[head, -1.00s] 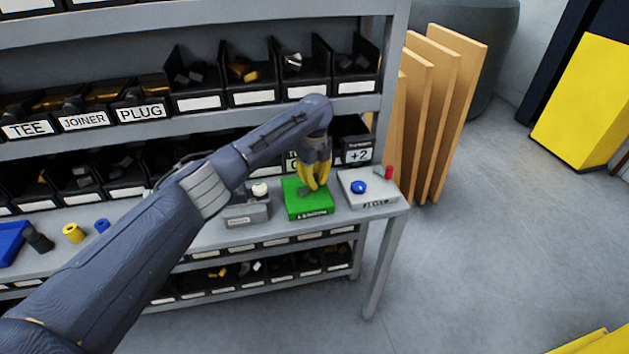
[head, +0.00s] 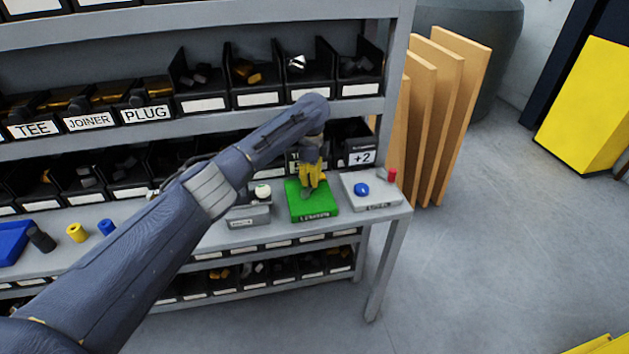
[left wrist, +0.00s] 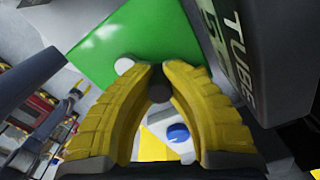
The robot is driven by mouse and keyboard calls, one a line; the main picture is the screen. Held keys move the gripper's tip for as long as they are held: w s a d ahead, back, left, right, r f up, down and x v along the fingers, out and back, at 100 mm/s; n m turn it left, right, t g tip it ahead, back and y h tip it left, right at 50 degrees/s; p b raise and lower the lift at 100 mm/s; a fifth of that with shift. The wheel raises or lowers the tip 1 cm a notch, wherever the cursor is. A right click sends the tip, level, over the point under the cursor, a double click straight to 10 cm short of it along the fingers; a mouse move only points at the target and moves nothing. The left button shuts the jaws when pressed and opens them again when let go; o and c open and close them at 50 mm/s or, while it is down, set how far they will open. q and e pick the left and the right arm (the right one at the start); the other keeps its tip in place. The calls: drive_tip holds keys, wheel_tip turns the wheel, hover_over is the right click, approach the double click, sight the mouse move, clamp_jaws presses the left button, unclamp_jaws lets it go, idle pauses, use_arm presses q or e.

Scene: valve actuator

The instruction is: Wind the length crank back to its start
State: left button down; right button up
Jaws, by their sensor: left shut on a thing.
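My left gripper (head: 309,193) reaches down over a green box (head: 325,208) on the bench, its yellow fingers at the box top. In the left wrist view the two yellow fingers (left wrist: 163,75) close around a small dark grey knob (left wrist: 187,94), which I take to be the handle of the length crank. The rest of the crank is hidden by the fingers. The green box top (left wrist: 135,35) also shows in the left wrist view, with a white round spot beside a fingertip. My right gripper is not in view.
A pale box with a blue button (head: 361,189) and a red cylinder (head: 391,174) stands right of the green box. A grey box with a white knob (head: 262,190) is on its left. Dark displays, one reading +2 (head: 360,157), stand close behind.

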use_arm(q)
drive_tip(key=n, duration=0.1)
drive_tip(key=a+n, duration=0.1)
drive_tip(key=n, duration=0.1)
drive_tip(key=shift+w+a+n, duration=0.15)
drive_tip(key=shift+w+n, duration=0.1)
drive_tip(key=shift+n, duration=0.05)
drive_tip(key=shift+a+n, duration=0.35)
drive_tip(key=shift+n, duration=0.55)
drive_tip(key=shift+a+n, duration=0.3)
drive_tip(key=shift+n, duration=0.6)
drive_tip(key=c, duration=1.2)
unclamp_jaws()
drive_tip(key=shift+r, duration=0.1)
wheel_tip(320, 180, up, 12)
